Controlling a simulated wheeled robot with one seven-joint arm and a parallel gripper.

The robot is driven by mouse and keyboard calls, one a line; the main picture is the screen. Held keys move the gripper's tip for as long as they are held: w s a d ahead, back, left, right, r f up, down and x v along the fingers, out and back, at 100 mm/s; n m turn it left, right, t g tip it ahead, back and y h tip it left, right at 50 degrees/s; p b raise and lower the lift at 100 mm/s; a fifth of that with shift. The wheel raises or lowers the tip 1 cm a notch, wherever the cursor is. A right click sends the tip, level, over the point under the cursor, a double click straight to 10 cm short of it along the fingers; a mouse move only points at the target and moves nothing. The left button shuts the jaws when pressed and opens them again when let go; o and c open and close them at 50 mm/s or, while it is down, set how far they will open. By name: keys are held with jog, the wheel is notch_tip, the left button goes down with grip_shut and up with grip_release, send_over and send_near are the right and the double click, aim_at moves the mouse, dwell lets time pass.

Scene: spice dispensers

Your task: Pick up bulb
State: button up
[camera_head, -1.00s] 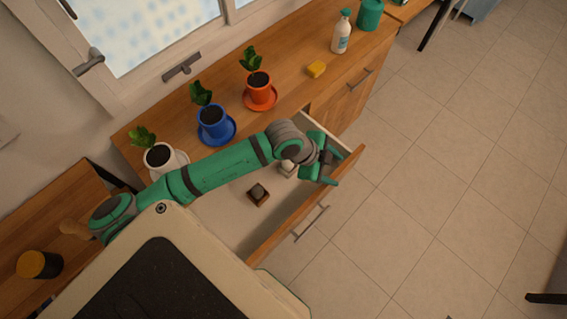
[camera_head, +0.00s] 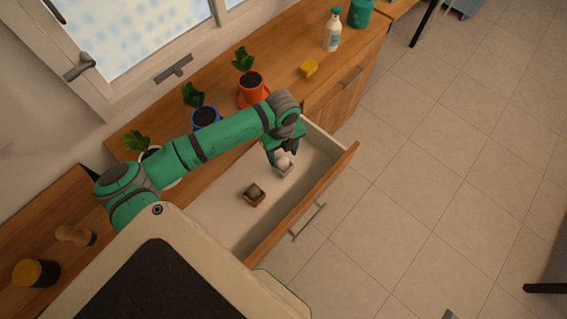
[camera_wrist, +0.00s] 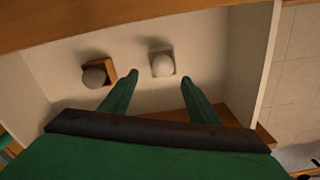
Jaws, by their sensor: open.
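A white, bulb-like round object (camera_head: 284,162) sits in a small pale square holder in the open drawer. In the wrist view the white bulb (camera_wrist: 162,65) lies between and just beyond my two green fingertips. My gripper (camera_head: 281,155) is open and empty, with its fingers pointing down into the drawer; I cannot tell its exact height over the bulb. A second, greyer round object (camera_head: 254,190) sits in a brown square holder beside it. In the wrist view this greyer object (camera_wrist: 95,76) is outside my fingers, to the left.
The open drawer (camera_head: 222,210) has pale walls and a wooden front (camera_head: 310,203). On the counter behind are potted plants, including one in an orange pot (camera_head: 249,96), a yellow sponge (camera_head: 308,68) and a spray bottle (camera_head: 333,32). Most of the drawer floor is clear.

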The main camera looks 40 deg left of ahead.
aim_at(284, 160)
jog(key=shift+w+a+f, duration=0.1)
jog(key=shift+w+f, duration=0.1)
jog(key=shift+f, duration=1.45)
jog(key=shift+w+a+f, duration=0.1)
jog(key=shift+w+f, duration=0.05)
jog(key=shift+f, duration=1.5)
jog(key=shift+s, duration=0.1)
jog(key=c, duration=0.4)
jog(key=shift+d, duration=0.15)
jog(key=c, duration=0.7)
